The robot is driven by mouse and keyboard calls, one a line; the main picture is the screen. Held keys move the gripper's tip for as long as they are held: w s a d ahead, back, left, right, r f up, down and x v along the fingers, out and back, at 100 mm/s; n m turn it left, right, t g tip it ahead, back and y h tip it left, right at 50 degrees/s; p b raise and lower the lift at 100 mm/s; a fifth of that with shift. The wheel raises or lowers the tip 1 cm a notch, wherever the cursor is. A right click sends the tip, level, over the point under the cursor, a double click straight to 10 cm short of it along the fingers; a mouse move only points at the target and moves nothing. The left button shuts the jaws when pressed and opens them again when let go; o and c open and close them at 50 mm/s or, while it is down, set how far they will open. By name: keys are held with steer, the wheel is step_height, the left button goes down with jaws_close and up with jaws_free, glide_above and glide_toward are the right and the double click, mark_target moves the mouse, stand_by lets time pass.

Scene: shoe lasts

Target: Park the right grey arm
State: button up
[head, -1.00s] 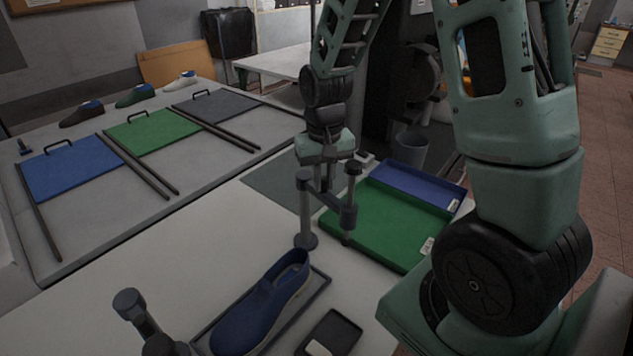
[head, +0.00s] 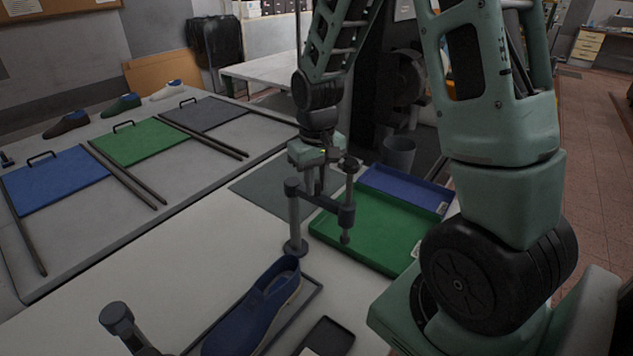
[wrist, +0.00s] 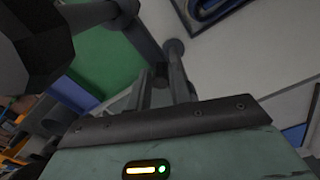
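The right grey arm (head: 325,208) is a dark grey bar on an upright post (head: 295,225) beside the shoe. Its far end carries a vertical rod (head: 350,180) that hangs over the green tray. My gripper (head: 318,190) points down at the middle of the bar, its fingers at or touching it. In the wrist view, grey fingers (wrist: 160,85) and grey arm parts (wrist: 173,47) overlap, so I cannot tell whether the fingers enclose the bar. A second grey arm (head: 118,318) stands at the lower left, partly cut off.
A blue shoe (head: 245,325) lies in a dark holder on the white table. A green tray (head: 375,225) and blue tray (head: 405,190) sit right of the post. A small dark tray (head: 328,335) is in front. Clear white table (head: 170,260) lies left of the post.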

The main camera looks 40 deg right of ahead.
mark_target(317, 181)
steer(key=shift+o, duration=1.2)
step_height(317, 181, up, 18)
steer(key=b, duration=0.2)
steer(key=shift+f+b, duration=0.25)
steer(key=shift+b, duration=0.1)
steer(key=s+a+f+n+b, duration=0.1)
steer(key=s+a+f+n, duration=0.25)
steer(key=a, duration=0.55)
steer(key=s+a+f+n+b, duration=0.1)
steer(key=s+a+f+n, duration=0.15)
steer(key=a+f, duration=0.4)
steer(key=s+a+f+n+b, duration=0.1)
steer(key=s+a+f+n, duration=0.2)
steer(key=s+a+f, duration=0.3)
steer(key=s+a, duration=0.4)
steer(key=s, duration=0.3)
steer(key=shift+s+f+n+y, duration=0.2)
steer(key=shift+n+y, duration=0.1)
steer(key=shift+n, duration=0.1)
